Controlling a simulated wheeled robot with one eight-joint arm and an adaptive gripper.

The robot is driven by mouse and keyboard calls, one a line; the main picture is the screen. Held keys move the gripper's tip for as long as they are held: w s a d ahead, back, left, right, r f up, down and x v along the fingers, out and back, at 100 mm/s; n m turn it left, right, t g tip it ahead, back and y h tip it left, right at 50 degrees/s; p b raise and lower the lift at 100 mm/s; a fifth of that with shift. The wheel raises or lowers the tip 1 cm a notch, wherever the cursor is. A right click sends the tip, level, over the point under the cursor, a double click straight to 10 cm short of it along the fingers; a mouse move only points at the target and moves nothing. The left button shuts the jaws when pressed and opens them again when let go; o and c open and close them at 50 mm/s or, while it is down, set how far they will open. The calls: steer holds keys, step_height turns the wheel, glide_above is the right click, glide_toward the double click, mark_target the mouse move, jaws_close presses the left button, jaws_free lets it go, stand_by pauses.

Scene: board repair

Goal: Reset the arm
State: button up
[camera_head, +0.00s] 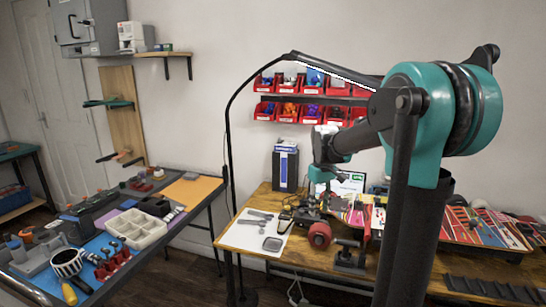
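My arm shows on the right side of the head view, with a large teal and black joint. It reaches left and bends down over the wooden workbench (262,203). My gripper (322,192) is at the lower end of the arm, in front of the bench's back area. It is small and dark against the clutter behind it, so I cannot tell whether its fingers are open or shut, or whether it holds anything.
Red bins (266,111) hang on the wall behind the arm. A dark box (285,167) and red-wheeled device (319,234) stand on the bench. A lamp pole (229,150) rises at its left edge. A tool-covered table (205,188) is at left; floor shows between.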

steer(key=s+d+f+m+t, duration=0.1)
steer(key=s+f+m+t, duration=0.1)
steer(key=s+f, duration=0.5)
steer(key=s+d+f+m+t, duration=0.2)
steer(key=s+f, duration=0.5)
steer(key=s, duration=0.8)
steer(key=shift+s+f+m, duration=0.15)
steer(key=shift+s+m, duration=0.2)
steer(key=shift+m, duration=0.45)
